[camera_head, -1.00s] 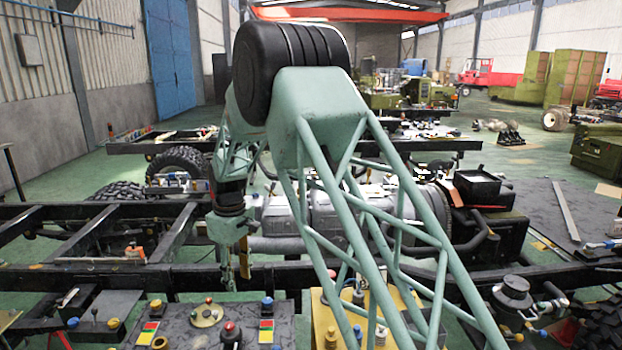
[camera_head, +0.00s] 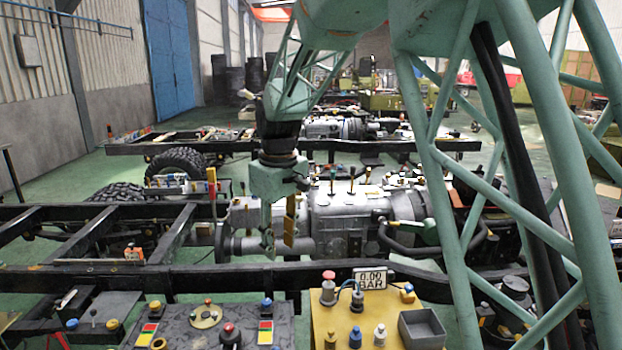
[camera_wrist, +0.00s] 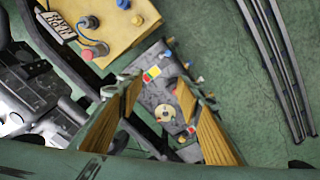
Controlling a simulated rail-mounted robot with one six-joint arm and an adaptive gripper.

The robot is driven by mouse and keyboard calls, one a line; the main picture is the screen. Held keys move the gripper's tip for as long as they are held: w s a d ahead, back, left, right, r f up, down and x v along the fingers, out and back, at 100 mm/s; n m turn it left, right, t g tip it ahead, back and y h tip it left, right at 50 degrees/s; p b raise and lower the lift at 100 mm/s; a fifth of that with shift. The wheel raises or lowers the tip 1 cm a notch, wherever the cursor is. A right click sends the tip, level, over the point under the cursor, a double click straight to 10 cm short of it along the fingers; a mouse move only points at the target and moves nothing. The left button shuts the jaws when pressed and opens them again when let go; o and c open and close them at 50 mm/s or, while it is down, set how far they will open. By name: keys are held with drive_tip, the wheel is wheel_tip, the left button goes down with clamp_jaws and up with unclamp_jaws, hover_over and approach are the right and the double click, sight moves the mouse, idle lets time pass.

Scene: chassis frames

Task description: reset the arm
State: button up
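My gripper (camera_head: 278,244) hangs from my green arm near the middle of the head view, in front of the silver gearbox (camera_head: 338,222) on the dark chassis frame (camera_head: 190,278). Its fingers point down and it holds nothing that I can see. In the wrist view my gripper (camera_wrist: 159,90) shows two yellow-padded fingers spread apart, with an empty gap between them. The dark control panel (camera_wrist: 150,98) shows beyond and below the gap. I cannot tell whether the fingers touch the gearbox.
A yellow box (camera_head: 385,328) with knobs and a "0.00 BAR" display (camera_head: 374,279) stands at front centre. The dark button panel (camera_head: 180,322) is to its left. A second chassis (camera_head: 130,149) stands behind. Green floor (camera_head: 50,178) is open at left.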

drive_tip(key=s+d+r+m+t, duration=0.1)
drive_tip(key=s+d+r+m, duration=0.1)
drive_tip(key=s+d+r, duration=0.7)
drive_tip(key=s+d+r+m, duration=0.3)
drive_tip(key=s+d+r, duration=0.3)
drive_tip(key=s+d, duration=0.6)
drive_tip(key=s+d+f+m+t, duration=0.1)
drive_tip(key=s+d, duration=0.3)
drive_tip(key=s, duration=0.9)
drive_tip(key=s+d+f+m, duration=0.1)
drive_tip(key=s+d+m, duration=0.2)
drive_tip(key=s, duration=1)
drive_tip(key=shift+d+m+t, duration=0.3)
drive_tip(key=shift+d+t, duration=0.1)
drive_tip(key=shift+d, duration=0.25)
drive_tip(key=shift+w, duration=0.1)
drive_tip(key=shift+c, duration=0.7)
